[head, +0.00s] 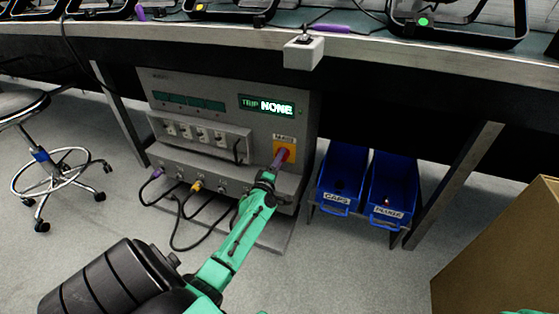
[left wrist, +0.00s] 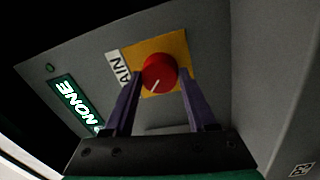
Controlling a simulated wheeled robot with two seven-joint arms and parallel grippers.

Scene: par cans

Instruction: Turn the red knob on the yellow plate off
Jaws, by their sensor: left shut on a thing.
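The red knob (left wrist: 159,71) sits on the yellow plate (left wrist: 178,45) on the front of a grey cabinet. Its white mark points down and slightly left in the wrist view. The plate also shows in the head view (head: 293,147), where my gripper covers part of the knob. My left gripper (head: 279,160) is shut on the red knob, with one purple finger on each side of it in the wrist view. The cabinet display (head: 266,106) reads "TRIP NONE". My right gripper is out of view.
The grey cabinet (head: 161,81) stands under a long bench, with switches and plugged cables left of the plate. Blue bins (head: 339,178) sit to its right. A stool (head: 48,170) stands left and a brown box (head: 505,255) lower right.

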